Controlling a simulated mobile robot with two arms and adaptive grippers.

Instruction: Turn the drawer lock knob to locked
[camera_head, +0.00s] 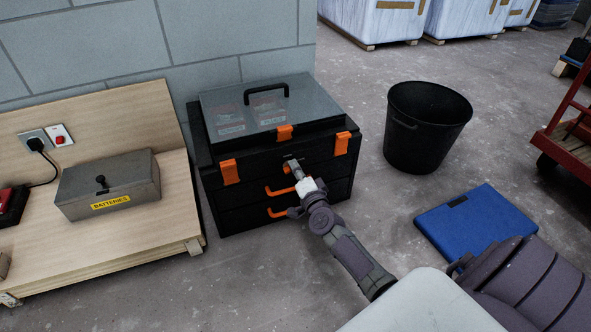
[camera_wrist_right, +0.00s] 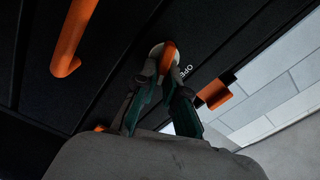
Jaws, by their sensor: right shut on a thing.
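The lock knob (camera_head: 288,168) is a small orange knob on the front of the black toolbox (camera_head: 232,222), above the drawers. In the right wrist view the orange knob (camera_wrist_right: 168,54) sits on a pale round base. Part of a white word beside it reads "OPE". My right gripper (camera_head: 295,171) is at the toolbox front and shut on the knob. In the wrist view its two dark fingers (camera_wrist_right: 160,80) close on the knob from both sides and hide part of it. My left gripper is not in view.
Two orange drawer handles (camera_head: 277,212) stick out below the knob, and orange latches (camera_head: 230,172) flank it. A wooden bench (camera_head: 120,245) with a batteries box (camera_head: 125,178) stands left. A black bin (camera_head: 427,125) and a blue flat case (camera_head: 480,225) are on the floor to the right.

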